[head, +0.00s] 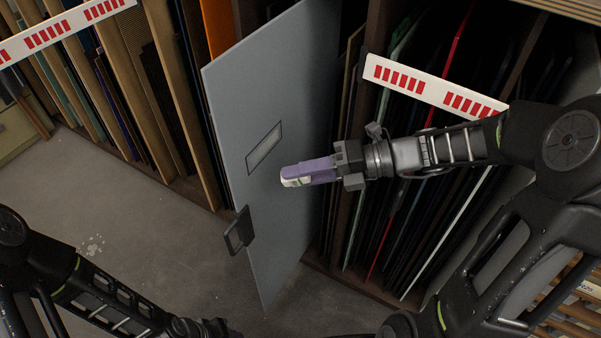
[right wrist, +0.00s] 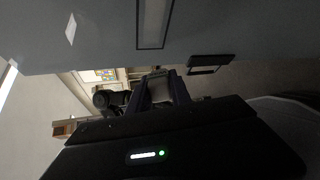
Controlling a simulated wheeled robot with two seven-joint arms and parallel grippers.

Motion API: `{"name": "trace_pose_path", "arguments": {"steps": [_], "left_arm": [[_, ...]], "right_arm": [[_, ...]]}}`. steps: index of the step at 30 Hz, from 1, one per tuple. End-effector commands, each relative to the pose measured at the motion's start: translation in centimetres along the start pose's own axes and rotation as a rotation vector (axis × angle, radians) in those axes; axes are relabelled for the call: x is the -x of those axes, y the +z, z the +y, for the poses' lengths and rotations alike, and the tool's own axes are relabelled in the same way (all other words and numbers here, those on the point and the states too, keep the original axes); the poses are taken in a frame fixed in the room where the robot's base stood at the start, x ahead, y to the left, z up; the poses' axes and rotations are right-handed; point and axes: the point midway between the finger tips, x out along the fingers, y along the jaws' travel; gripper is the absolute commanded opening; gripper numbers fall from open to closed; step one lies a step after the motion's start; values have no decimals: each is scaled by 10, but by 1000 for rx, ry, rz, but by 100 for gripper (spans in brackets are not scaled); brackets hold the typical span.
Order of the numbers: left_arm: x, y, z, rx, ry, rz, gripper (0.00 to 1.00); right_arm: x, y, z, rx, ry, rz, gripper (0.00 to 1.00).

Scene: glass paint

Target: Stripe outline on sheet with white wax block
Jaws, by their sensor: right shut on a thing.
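A large grey-blue sheet (head: 280,85) stands upright, partly pulled out of a rack. A dark rectangular outline (head: 265,148) with a paler inside is on its face; it also shows in the right wrist view (right wrist: 153,25). My right gripper (head: 305,173), with purple fingers, is shut on a small white wax block (head: 290,182), just right of and below the outline. The block appears apart from the sheet in the right wrist view (right wrist: 160,89). My left arm shows at the lower left, but its fingers are out of view.
A black handle (head: 238,231) sits at the sheet's left edge. Racks of upright panels (head: 130,80) stand behind and on both sides. A white rail with red marks (head: 430,88) crosses the right rack. Grey floor (head: 130,215) at the left is clear.

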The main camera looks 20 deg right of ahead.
Motion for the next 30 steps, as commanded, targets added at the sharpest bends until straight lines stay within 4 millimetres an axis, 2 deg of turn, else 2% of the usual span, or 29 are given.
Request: {"name": "trace_pose_path", "arguments": {"steps": [18,30], "left_arm": [[-29,0,-11,0,0,0,33],[-30,0,-11,0,0,0,33]], "right_arm": [[-44,28,4,1,0,1,0],[-47,32,6,0,0,0,0]]}}
